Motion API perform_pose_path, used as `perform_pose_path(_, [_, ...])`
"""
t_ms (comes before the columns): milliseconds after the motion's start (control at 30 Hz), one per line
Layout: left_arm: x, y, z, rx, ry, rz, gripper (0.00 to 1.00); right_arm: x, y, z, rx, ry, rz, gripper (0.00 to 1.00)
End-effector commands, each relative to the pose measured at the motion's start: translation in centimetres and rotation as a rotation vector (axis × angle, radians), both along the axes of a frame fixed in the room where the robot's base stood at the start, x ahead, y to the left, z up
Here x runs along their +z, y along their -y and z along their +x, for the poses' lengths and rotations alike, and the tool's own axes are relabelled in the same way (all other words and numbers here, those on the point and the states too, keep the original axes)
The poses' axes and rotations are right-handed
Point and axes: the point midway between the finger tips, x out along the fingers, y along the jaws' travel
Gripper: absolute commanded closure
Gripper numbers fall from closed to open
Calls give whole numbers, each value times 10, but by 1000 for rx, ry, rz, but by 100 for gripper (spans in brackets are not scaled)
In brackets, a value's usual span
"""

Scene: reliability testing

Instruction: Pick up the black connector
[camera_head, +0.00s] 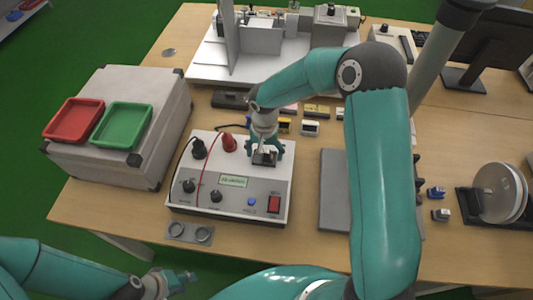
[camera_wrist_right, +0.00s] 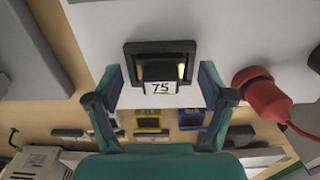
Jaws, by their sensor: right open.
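A black connector (camera_wrist_right: 161,75) with a white label reading "75" sits in a dark rectangular socket (camera_wrist_right: 130,48) on top of the grey-white tester box (camera_head: 235,188). In the head view, the connector (camera_head: 264,158) is partly hidden by my right gripper. My right gripper (camera_head: 265,148) is over the socket.
A red plug (camera_head: 229,142) and a black plug (camera_head: 198,148) stand on the box beside the right gripper. Several small connectors (camera_head: 310,128) lie behind it. A grey case (camera_head: 105,166) carries red (camera_head: 73,133) and green (camera_head: 122,140) trays. A grey flat plate (camera_head: 333,190) is to the right.

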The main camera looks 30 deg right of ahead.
Motion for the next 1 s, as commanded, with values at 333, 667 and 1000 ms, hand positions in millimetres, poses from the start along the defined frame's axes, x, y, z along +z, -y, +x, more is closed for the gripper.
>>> perform_pose_path(333, [0, 0, 0, 0, 0, 0, 60, 1, 0, 0, 0, 0, 0, 64])
perform_pose_path(667, [0, 0, 0, 0, 0, 0, 60, 1, 0, 0, -1, 1, -1, 78])
perform_pose_path(1000, [-5, 0, 0, 0, 0, 0, 60, 24, 1, 1, -2, 7, -1, 78])
